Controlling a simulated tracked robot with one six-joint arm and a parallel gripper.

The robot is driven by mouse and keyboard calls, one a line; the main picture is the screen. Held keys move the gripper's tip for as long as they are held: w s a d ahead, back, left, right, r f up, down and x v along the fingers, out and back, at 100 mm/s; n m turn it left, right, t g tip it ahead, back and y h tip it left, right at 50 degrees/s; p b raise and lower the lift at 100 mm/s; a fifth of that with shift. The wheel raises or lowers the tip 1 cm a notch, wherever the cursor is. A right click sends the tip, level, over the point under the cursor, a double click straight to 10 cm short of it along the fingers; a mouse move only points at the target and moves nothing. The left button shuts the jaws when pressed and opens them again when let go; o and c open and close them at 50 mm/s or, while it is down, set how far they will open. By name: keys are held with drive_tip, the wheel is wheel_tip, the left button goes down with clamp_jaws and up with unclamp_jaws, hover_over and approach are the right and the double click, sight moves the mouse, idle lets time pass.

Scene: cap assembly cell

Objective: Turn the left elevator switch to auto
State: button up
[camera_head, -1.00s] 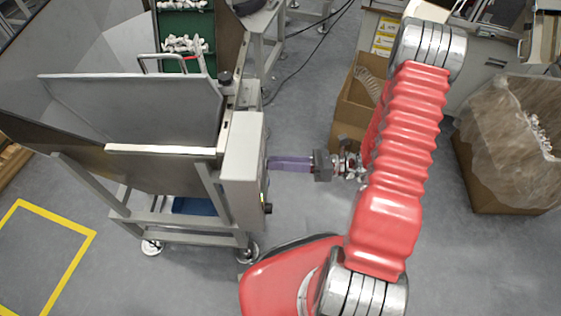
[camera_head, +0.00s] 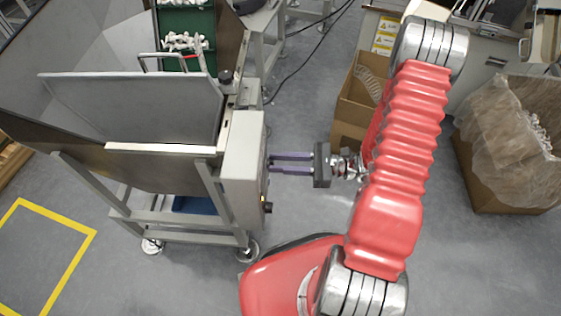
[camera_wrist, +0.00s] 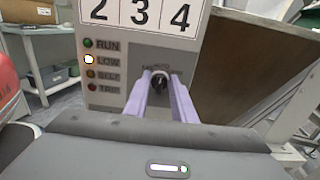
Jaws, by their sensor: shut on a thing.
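The left elevator's grey control box (camera_head: 243,165) is mounted on the side of the hopper. Its panel (camera_wrist: 112,102) shows the numbers 2 3 4 and lamps labelled RUN, LOW, BELT and TRIP in the wrist view; the LOW lamp (camera_wrist: 89,59) is lit white. A black switch knob (camera_wrist: 160,83) sits on the panel beside the lamps. My gripper (camera_head: 271,163) reaches the box face from the right, its purple fingers one above the other in the head view. In the wrist view its fingertips (camera_wrist: 160,78) are shut on the knob's two sides. The switch markings are hidden or unreadable.
Another control (camera_head: 267,207) sticks out low on the box. The grey hopper (camera_head: 140,105) stands left of it on a wheeled frame. Cardboard boxes (camera_head: 352,125) stand behind my arm, and one with a plastic liner (camera_head: 500,188) is at the right.

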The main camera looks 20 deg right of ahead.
drive_tip(key=o, duration=1.1)
drive_tip(key=shift+c, duration=0.2)
drive_tip(key=shift+d, duration=0.15)
drive_tip(key=v, duration=1.3)
drive_tip(key=shift+s+d, duration=0.2)
drive_tip(key=shift+d, duration=0.1)
drive_tip(key=shift+f, duration=0.15)
